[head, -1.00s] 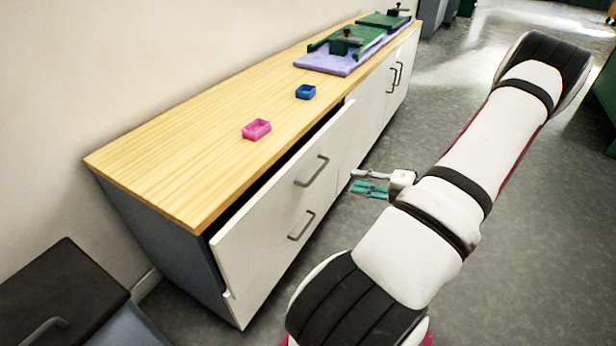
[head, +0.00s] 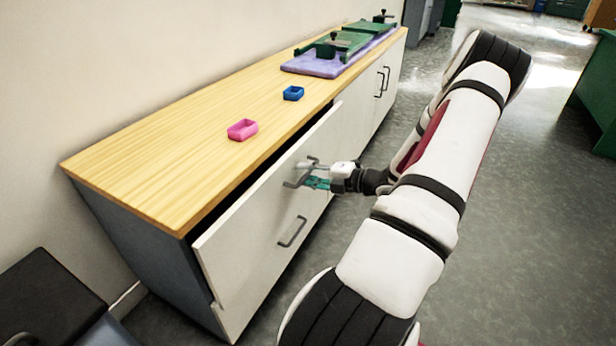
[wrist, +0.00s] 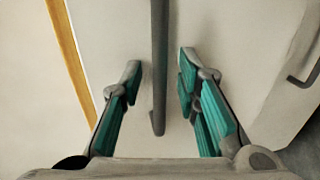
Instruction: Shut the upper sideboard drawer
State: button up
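The upper sideboard drawer (head: 248,225) has a white front and stands partly out, with a dark gap under the wooden top. Its grey bar handle (head: 299,176) is at the upper middle of the front. My gripper (head: 314,173) is at this handle. In the wrist view, the handle (wrist: 159,65) runs between the two teal-padded fingers of my gripper (wrist: 160,85), with space on both sides. The fingers are open and the handle is not clamped. Whether the fingertips touch the drawer front cannot be told.
A lower handle (head: 292,231) sits below. A dark cabinet (head: 45,300) stands at the lower left.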

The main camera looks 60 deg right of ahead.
aim_at(296, 170)
grip_shut()
jog(key=shift+r+p+x, duration=0.25)
jog(key=shift+p+x, duration=0.25)
jog(key=shift+x, duration=0.65)
jog(key=shift+r+p+x, duration=0.2)
jog(key=shift+p+x, duration=0.3)
jog(key=shift+x, duration=0.6)
jog(key=shift+w, duration=0.15)
grip_release()
jog(key=v, duration=1.2)
